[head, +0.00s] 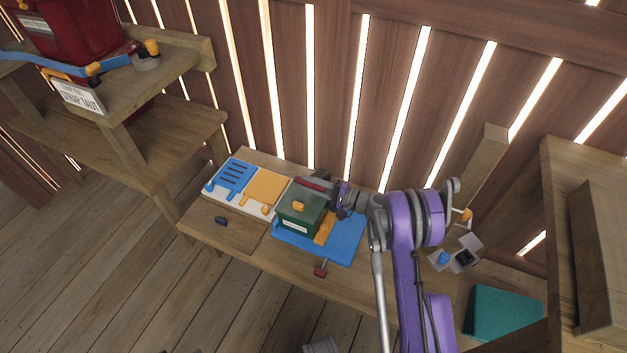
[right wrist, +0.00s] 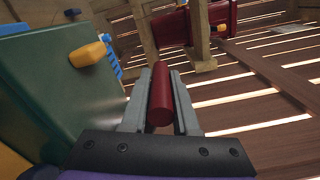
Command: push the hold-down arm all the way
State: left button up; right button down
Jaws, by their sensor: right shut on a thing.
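My right gripper (head: 334,188) is at the back of a small green lidded bin (head: 298,220) on the workbench. In the right wrist view my right gripper (right wrist: 160,105) is shut on a red cylindrical grip (right wrist: 161,92), which lies between its two grey fingers. This looks like the red bar (head: 313,183) of the hold-down arm behind the bin in the head view. The green bin (right wrist: 50,95) fills the left of the wrist view, with its orange knob (right wrist: 88,54). The rest of the hold-down arm is hidden. My left gripper is not in view.
The bin stands on a blue base (head: 343,245) with a red-ended part (head: 320,269) at its front. A white panel with a blue slotted plate (head: 236,174) and an orange plate (head: 266,187) lies to the left. A slatted wall rises close behind.

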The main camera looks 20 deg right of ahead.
jog(key=f+n, duration=0.1)
jog(key=f+b, duration=0.1)
jog(key=f+n+b, duration=0.1)
jog(key=shift+s+a+f+n, duration=0.15)
jog(key=shift+s+a+n, duration=0.15)
jog(key=shift+s+a, duration=0.1)
jog(key=shift+s+a+f+b, duration=0.15)
jog(key=shift+f+b, duration=0.25)
jog(key=shift+f, duration=0.3)
jog(key=c, duration=0.7)
grip_release()
jog(key=shift+s, duration=0.1)
jog(key=p+v, duration=0.2)
jog(key=v, duration=0.8)
jog(key=shift+s+d, duration=0.2)
